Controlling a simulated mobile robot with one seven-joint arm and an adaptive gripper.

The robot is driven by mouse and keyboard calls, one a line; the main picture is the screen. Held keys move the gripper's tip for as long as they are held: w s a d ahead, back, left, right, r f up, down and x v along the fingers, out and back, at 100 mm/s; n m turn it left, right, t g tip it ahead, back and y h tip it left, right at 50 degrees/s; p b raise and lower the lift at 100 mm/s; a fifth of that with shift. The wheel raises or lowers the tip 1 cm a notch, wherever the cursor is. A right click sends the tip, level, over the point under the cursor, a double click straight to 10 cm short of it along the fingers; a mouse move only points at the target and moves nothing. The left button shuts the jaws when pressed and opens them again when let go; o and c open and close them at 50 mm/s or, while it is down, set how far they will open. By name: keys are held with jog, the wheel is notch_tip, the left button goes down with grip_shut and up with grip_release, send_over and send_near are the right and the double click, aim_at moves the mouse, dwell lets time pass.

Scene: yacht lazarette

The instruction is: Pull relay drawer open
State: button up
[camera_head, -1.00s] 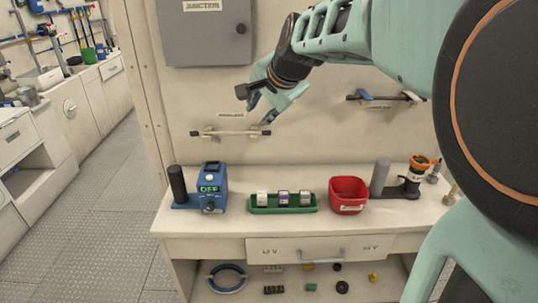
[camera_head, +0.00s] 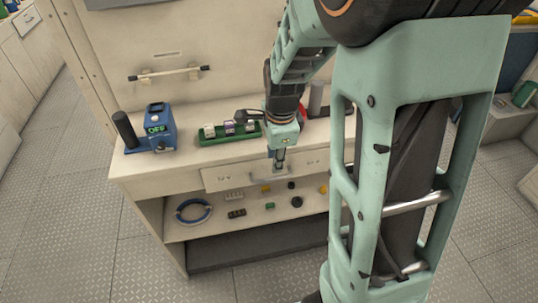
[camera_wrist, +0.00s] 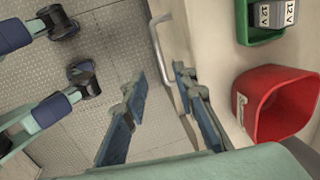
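The relay drawer (camera_head: 222,179) is a cream drawer front under the worktop, and it looks shut. Its metal bar handle (camera_head: 262,180) also shows in the wrist view (camera_wrist: 158,45). My gripper (camera_head: 279,160) points down at the drawer front, close to the handle. In the wrist view my gripper (camera_wrist: 160,82) is open, with its two blue-padded fingers apart. The handle lies just beyond and between the fingertips there. The right finger is close to the drawer front. I cannot tell whether either finger touches the handle. My arm hides part of the worktop in the head view.
On the worktop are a blue device reading OFF (camera_head: 158,128), a green tray (camera_head: 205,140) with small modules, and a red bin (camera_wrist: 275,105). The open shelf below holds a blue ring (camera_head: 193,211) and several small parts. The floor (camera_head: 85,240) in front is clear.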

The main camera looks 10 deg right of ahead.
aim_at(273, 179)
jog(key=f, duration=0.3)
jog(key=w+f, duration=0.1)
jog(key=f, duration=0.1)
jog(key=f+b, duration=0.1)
jog(key=f, duration=0.2)
jog(key=shift+w+f, duration=0.35)
grip_shut()
